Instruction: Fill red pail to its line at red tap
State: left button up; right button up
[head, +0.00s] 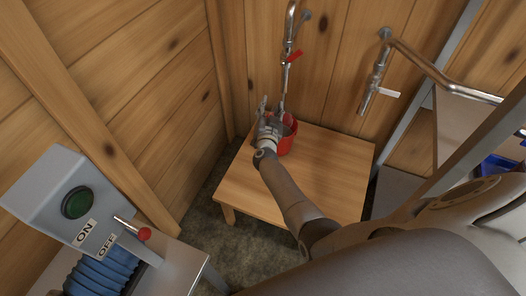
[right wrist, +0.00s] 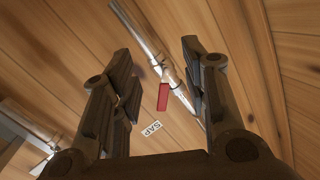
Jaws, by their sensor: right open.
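The red pail (head: 289,140) stands on the back left of a small wooden table (head: 335,165), partly hidden behind my right gripper. The red tap (head: 292,57), a metal pipe with a red lever, comes down the wall above the pail. Its red lever (right wrist: 162,96) also shows in the right wrist view, between my fingers. My right gripper (head: 272,108) is open at the pail's near left side, its fingers upward by the lower spout; contact cannot be told. In the right wrist view the gripper (right wrist: 152,75) holds nothing. The pail's line and contents are not visible.
A second tap with a white handle (head: 388,94) hangs to the right. A grey control box (head: 50,195) with a green button and a red-knobbed lever (head: 144,233) is at left, above blue bellows (head: 105,268). The table's right side is bare.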

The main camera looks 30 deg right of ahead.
jog(key=s+a+f+n+y, duration=0.2)
jog(key=s+f, duration=0.1)
jog(key=f, duration=0.4)
jog(key=s+a+f+n+y+b, duration=0.1)
jog(key=s+a+f+n+y, duration=0.1)
jog(key=f, duration=0.4)
jog(key=shift+s+a+f+n+y, duration=0.4)
jog(key=shift+a, duration=0.45)
